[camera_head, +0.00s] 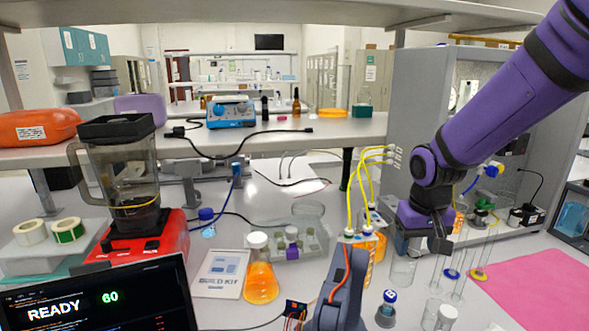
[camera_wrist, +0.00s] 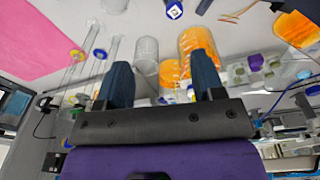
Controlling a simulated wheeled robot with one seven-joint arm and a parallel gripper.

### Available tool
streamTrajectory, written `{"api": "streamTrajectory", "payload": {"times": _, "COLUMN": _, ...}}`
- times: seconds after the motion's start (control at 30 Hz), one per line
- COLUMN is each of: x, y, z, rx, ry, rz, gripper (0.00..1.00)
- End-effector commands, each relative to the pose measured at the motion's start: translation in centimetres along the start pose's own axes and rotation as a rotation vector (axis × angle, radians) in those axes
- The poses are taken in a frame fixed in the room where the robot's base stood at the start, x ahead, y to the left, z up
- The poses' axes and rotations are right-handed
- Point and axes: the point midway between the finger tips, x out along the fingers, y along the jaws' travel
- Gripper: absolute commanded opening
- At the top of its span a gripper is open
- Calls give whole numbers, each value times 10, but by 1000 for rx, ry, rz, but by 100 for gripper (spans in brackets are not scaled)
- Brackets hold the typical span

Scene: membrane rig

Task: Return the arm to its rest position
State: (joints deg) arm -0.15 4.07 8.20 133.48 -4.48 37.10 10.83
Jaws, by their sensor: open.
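My purple arm (camera_head: 490,110) reaches in from the upper right in the head view and bends down at a dark joint. My gripper (camera_head: 440,245) hangs at its end above the bench, just right of the orange-filled containers (camera_head: 375,247). In the wrist view my gripper (camera_wrist: 160,72) shows two dark blue fingers set well apart with nothing held between them. Beyond the fingers are a clear beaker (camera_wrist: 146,55) and an orange-filled cylinder (camera_wrist: 198,42). In the head view the clear beaker (camera_head: 402,270) stands below and left of my gripper.
A grey cabinet (camera_head: 415,95) rises behind the arm. A pink mat (camera_head: 545,288) lies clear at right. An orange flask (camera_head: 261,275) and red blender (camera_head: 140,240) stand left.

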Motion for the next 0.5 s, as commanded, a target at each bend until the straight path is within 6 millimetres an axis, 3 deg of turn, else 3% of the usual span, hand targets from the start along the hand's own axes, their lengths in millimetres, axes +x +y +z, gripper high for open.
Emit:
{"api": "streamTrajectory", "payload": {"times": 0.2, "x": -50, "y": 13, "z": 25, "rx": 6, "ry": 74, "rz": 10, "gripper": 62}}
{"api": "streamTrajectory", "payload": {"times": 0.5, "x": -105, "y": 28, "z": 69, "rx": 16, "ry": 165, "rz": 11, "gripper": 62}}
